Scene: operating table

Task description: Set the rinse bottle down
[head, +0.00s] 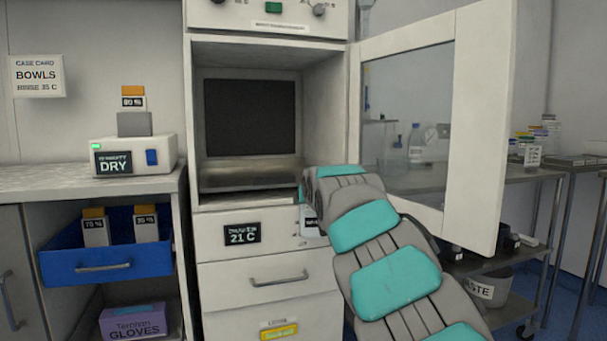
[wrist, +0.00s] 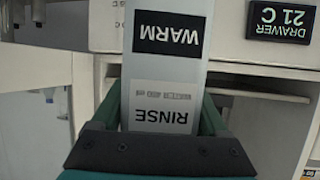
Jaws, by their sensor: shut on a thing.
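The rinse bottle (wrist: 165,85) is a white, flat-sided container with a black WARM label and a RINSE label, upside down in the wrist view. My gripper (wrist: 160,112) is shut on it, one green finger on each side. In the head view a small part of the bottle (head: 309,224) shows beside my arm, in front of the white cabinet's drawer front. My arm hides the rest of it and the fingers there. I cannot tell whether its base touches anything.
The white cabinet (head: 215,220) has an open dark chamber (head: 250,118), a 21 C drawer display (head: 242,233) and an open glass door (head: 480,130) at right. A blue drawer (head: 105,262) holds orange-capped bottles. A card (head: 37,76) reads BOWLS, RINSE 35 C.

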